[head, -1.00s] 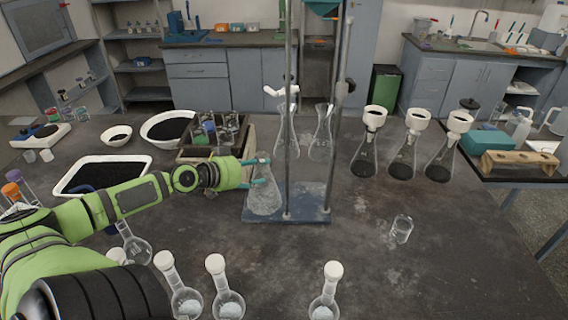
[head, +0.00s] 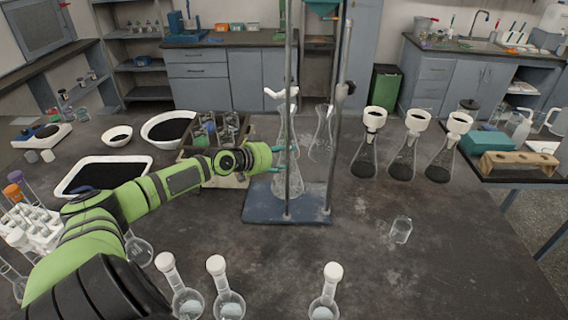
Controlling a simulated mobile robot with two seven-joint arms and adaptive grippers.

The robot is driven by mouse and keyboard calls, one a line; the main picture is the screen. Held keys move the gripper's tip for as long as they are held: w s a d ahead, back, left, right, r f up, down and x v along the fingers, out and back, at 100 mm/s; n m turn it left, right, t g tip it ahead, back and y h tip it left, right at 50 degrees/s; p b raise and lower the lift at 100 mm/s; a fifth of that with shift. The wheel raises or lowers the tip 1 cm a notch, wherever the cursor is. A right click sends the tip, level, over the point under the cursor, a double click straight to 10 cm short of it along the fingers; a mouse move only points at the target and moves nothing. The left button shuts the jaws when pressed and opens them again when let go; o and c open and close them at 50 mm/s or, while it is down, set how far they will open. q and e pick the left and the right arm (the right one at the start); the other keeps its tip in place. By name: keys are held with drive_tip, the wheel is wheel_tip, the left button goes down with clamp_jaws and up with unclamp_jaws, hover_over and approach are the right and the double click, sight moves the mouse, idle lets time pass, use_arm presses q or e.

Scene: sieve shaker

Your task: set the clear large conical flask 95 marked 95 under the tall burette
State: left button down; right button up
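A clear large conical flask (head: 287,186) is over the blue-grey base plate (head: 262,212) of the burette stand, behind its front rod (head: 288,60). My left gripper (head: 279,160) reaches in from the left, with its teal fingers shut on the flask's upper part. I cannot tell whether the flask touches the plate, and no number is readable. The white clamp (head: 280,93) is above the flask. The tall burette's glass is not clearly distinguishable from the rods. My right gripper is not in view.
Another conical flask (head: 321,140) stands behind the stand. Funnel-topped flasks stand at right, and a small beaker (head: 401,229) is front right. White-stoppered flasks (head: 229,303) line the front. A compartment box (head: 232,183) is left of the stand.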

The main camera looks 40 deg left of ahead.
sight(284, 163)
use_arm(q)
drive_tip(key=shift+w+d+r, duration=0.1)
drive_tip(key=shift+w+r, duration=0.05)
drive_tip(key=shift+w, duration=0.25)
drive_tip(key=shift+f, duration=1.85)
drive_tip(key=shift+s, duration=0.1)
drive_tip(key=shift+c, duration=2.2)
unclamp_jaws()
drive_tip(key=shift+f, duration=0.1)
